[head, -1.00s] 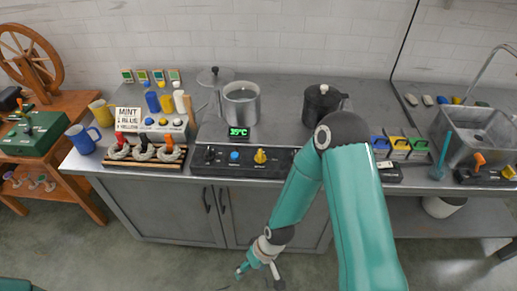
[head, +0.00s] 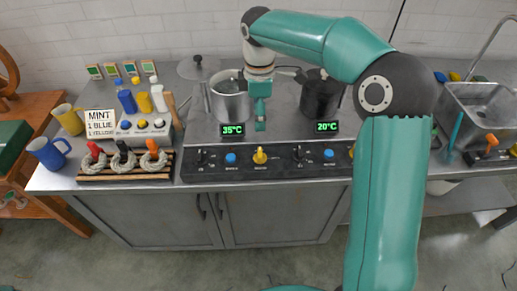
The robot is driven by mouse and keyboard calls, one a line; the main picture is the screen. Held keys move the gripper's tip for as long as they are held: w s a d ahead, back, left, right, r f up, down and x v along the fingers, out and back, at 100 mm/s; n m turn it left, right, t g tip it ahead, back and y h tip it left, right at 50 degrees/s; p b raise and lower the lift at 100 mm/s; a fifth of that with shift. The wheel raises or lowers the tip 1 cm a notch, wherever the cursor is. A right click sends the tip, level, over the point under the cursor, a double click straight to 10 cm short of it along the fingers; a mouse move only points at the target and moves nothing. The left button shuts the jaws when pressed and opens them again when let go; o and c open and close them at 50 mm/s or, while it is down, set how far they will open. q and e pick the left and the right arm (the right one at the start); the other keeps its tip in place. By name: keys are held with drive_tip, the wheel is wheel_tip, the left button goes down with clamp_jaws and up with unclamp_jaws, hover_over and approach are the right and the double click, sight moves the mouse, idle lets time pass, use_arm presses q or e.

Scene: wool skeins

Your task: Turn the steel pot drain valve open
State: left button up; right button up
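The steel pot (head: 231,105) stands on the counter at the left part of the stove unit, and a display in front of it reads 35°C. Below it on the black front panel is a yellow knob (head: 260,156), beside a blue button (head: 231,158) and a black dial (head: 200,158). The labels are too small to read. My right gripper (head: 260,124) points down just right of the steel pot, above and behind the yellow knob and apparently apart from it. Its fingers look narrow and overlapped, so I cannot tell whether they are open. My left gripper is not in view.
A dark pot (head: 320,98) with a 20°C display (head: 327,127) stands to the right, partly behind my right arm. Skeins on a wooden rack (head: 125,166) and mugs are at the left. A sink (head: 482,112) is at the right.

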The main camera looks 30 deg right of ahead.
sight(260, 152)
wheel_tip(260, 152, down, 15)
drive_tip(key=shift+s+d+f+p, duration=0.1)
drive_tip(key=shift+p, duration=0.2)
drive_tip(key=c, duration=1.1)
drive_tip(key=shift+c, duration=0.2)
